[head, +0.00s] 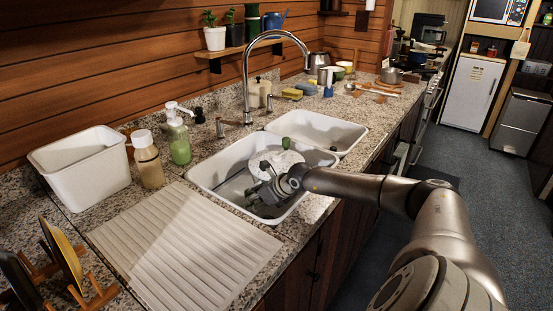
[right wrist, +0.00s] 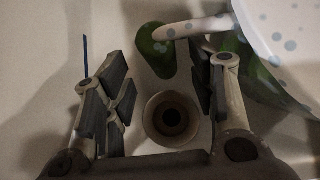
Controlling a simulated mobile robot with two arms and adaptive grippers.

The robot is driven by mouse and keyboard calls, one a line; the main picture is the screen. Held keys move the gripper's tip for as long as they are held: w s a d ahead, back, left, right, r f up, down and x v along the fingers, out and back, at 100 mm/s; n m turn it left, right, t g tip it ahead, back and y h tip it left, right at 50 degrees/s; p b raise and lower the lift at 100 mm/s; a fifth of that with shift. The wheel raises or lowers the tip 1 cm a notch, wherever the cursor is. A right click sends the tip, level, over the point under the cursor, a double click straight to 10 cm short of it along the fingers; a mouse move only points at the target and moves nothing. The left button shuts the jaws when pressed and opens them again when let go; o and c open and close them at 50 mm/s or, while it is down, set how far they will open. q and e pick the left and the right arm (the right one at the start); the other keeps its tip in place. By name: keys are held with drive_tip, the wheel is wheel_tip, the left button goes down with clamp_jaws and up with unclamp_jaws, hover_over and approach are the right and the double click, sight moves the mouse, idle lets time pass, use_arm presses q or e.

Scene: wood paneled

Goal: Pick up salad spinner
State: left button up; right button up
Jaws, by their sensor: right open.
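The salad spinner (head: 285,158) sits in the near sink basin, with a white speckled top and a green knob standing up at its back. In the right wrist view its white dotted part (right wrist: 283,38) fills the upper right, with a green part below it. A green rounded end (right wrist: 157,52) on a pale arm shows just beyond the fingertips. My right gripper (head: 262,190) is down in the basin at the spinner's near side and partly covers it. In the wrist view this gripper (right wrist: 163,75) is open, with nothing held between its fingers. My left gripper is out of view.
The basin's rim (head: 208,191) surrounds the gripper, and a drain (right wrist: 171,117) lies below it. A second basin (head: 322,129) and the faucet (head: 247,85) are behind. Soap bottles (head: 178,140) and a white tub (head: 82,170) stand left. The ribbed drainboard (head: 185,245) is clear.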

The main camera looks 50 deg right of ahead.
sight(252, 203)
drive_tip(key=b+x, duration=0.2)
drive_tip(key=x, duration=0.1)
drive_tip(key=shift+w+d+f+b, duration=0.1)
drive_tip(key=shift+d+f+b, duration=0.05)
drive_tip(key=shift+f+b, duration=0.2)
drive_tip(key=shift+w+f+b, duration=0.25)
drive_tip(key=shift+w+b, duration=0.1)
drive_tip(key=shift+w, duration=0.05)
drive_tip(key=shift+c, duration=0.3)
clamp_jaws()
drive_tip(key=shift+r, duration=0.1)
